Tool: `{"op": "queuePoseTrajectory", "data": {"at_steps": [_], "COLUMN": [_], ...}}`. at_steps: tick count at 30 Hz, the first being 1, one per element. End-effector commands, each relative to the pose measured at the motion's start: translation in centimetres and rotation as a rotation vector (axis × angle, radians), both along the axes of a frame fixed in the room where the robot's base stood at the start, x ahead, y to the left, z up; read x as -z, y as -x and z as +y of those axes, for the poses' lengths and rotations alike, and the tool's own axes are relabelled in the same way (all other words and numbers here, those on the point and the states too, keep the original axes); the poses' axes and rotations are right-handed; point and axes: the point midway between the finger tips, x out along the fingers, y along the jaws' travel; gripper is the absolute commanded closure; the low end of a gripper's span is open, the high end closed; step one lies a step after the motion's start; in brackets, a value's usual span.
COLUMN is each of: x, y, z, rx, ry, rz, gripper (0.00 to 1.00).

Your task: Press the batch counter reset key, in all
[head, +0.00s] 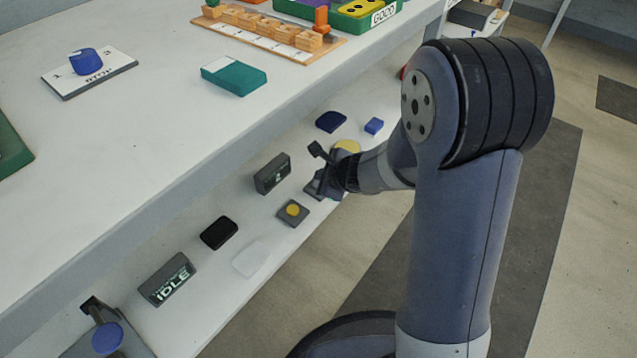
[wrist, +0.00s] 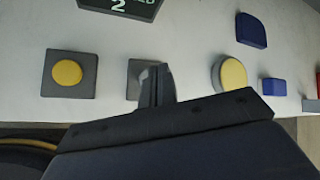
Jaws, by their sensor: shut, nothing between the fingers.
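A dark counter display (head: 272,174) showing a 2 stands on the lower shelf; its lower part shows in the wrist view (wrist: 122,6). In the wrist view a square grey key with a round yellow cap (wrist: 67,73) is to the left; it also shows in the head view (head: 292,211). A round yellow button with a grey rim (wrist: 232,74) is to the right. My gripper (wrist: 156,78) is shut and empty between them. It partly covers a grey plate (wrist: 134,80), whose top is hidden. I cannot tell whether the fingers touch it or which key is the reset key.
On the shelf are a sign reading IDLE (head: 168,279), a black block (head: 219,233), a white pad (head: 251,259), a dark blue block (head: 331,121) and a small blue block (head: 374,126). The tabletop (head: 150,140) overhangs the shelf on the left.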

Motion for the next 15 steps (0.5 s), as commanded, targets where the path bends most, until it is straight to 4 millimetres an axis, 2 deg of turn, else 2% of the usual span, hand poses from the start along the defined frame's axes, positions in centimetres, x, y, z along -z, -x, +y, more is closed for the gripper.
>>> {"op": "queuePoseTrajectory", "data": {"at_steps": [15], "x": [0.85], "y": [-0.01], "z": [0.0], "rx": [0.001], "ry": [0.0], "rz": [-0.001], "gripper": [1.0]}}
